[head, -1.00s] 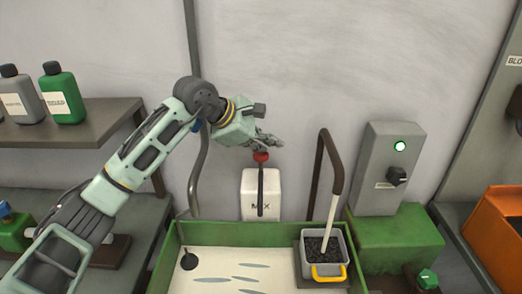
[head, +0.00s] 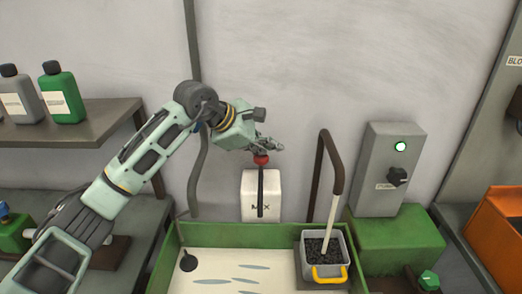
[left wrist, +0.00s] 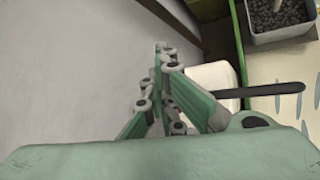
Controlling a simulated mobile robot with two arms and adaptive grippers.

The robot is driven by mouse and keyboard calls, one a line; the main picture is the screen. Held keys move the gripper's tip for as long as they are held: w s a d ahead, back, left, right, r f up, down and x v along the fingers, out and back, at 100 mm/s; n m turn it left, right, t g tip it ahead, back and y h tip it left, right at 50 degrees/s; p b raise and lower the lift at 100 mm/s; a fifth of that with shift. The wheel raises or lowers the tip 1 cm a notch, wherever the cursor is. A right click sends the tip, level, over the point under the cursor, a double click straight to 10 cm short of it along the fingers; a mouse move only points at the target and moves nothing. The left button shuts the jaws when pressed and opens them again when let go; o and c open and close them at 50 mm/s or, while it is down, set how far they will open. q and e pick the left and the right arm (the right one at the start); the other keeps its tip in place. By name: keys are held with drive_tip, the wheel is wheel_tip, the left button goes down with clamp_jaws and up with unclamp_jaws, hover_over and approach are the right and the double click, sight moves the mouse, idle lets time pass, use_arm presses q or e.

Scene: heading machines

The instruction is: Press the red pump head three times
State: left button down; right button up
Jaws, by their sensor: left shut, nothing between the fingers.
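The red pump head (head: 261,160) sits on top of a white container marked MIX (head: 274,185), with a dark vertical bar in front of it. My left gripper (head: 270,146) is shut and empty, its fingers right above the red pump head and seeming to touch its top. In the left wrist view the shut fingers (left wrist: 165,60) cover the pump head. Part of the white container (left wrist: 212,78) and a dark spout (left wrist: 275,90) show beside them. My right gripper is not in view.
A green-rimmed tray (head: 190,232) stands in front of the container, with a grey bin of dark pellets (head: 344,262) at its right. A grey switch box (head: 380,190) with a lit green lamp stands further right. Bottles (head: 62,95) stand on the left shelf.

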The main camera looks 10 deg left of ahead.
use_arm(q)
drive_tip(key=shift+a+f, duration=0.1)
drive_tip(key=shift+f, duration=0.05)
drive_tip(key=shift+w+r+p, duration=0.15)
drive_tip(key=shift+r+p, duration=0.3)
drive_tip(key=shift+r, duration=0.35)
drive_tip(key=shift+w+r+p, duration=0.1)
drive_tip(key=shift+r+p, duration=0.35)
drive_tip(key=shift+r, duration=0.45)
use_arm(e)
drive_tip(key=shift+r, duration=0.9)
use_arm(q)
drive_tip(key=shift+r, duration=0.1)
wheel_tip(320, 180, up, 5)
drive_tip(key=p, duration=0.3)
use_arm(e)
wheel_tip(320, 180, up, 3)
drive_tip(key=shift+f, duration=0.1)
